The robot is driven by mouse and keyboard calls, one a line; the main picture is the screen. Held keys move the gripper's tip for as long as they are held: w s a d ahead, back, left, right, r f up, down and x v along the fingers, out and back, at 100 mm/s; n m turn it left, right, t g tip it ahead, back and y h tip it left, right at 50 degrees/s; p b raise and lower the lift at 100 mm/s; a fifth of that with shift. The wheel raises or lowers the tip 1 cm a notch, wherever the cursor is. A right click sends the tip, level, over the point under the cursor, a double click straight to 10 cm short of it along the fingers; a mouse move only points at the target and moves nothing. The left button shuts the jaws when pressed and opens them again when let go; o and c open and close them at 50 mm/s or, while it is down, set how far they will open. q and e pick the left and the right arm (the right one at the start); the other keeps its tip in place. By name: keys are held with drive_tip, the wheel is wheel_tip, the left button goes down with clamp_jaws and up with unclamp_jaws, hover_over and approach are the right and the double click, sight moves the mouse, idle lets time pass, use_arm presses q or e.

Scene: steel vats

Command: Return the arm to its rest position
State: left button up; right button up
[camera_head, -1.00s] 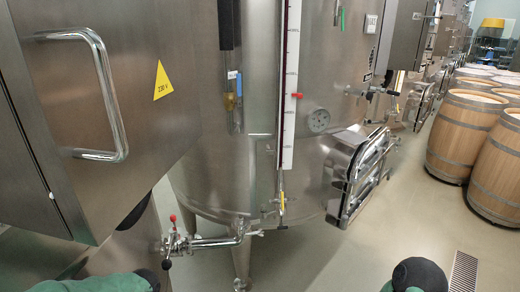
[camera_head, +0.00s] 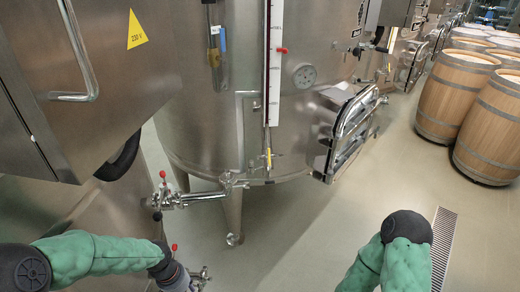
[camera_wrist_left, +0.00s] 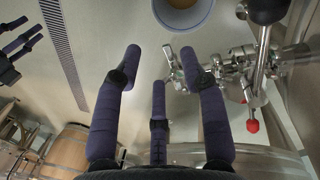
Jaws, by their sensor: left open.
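My left arm (camera_head: 95,255) comes in at the lower left of the head view, in a green sleeve, and bends down at a dark joint by the vat's valve. Its gripper is beyond the bottom edge there. In the left wrist view my left gripper (camera_wrist_left: 163,68) is open, with three dark padded fingers apart and nothing between them. My right arm (camera_head: 385,262) is bent at the lower right of the head view, its gripper out of that frame. Dark fingers of my right gripper (camera_wrist_left: 18,42) show, partly cut off, at the left of the left wrist view.
A red-handled valve (camera_head: 168,200) sticks out low from the steel vat (camera_head: 330,40), near my left arm; it also shows in the left wrist view (camera_wrist_left: 250,75). A vat hatch (camera_head: 345,135) juts out. A steel cabinet (camera_head: 100,90) and wooden barrels (camera_head: 455,95) flank it.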

use_arm(q)
drive_tip(key=s+d+f+n+h, duration=0.1)
drive_tip(key=s+d+f, duration=0.4)
drive_tip(key=f, duration=0.3)
drive_tip(key=s+d+f+n+h, duration=0.1)
drive_tip(key=s+d+f, duration=0.4)
drive_tip(key=d+f, duration=0.3)
drive_tip(key=shift+f, duration=0.55)
drive_tip(key=shift+d, duration=0.1)
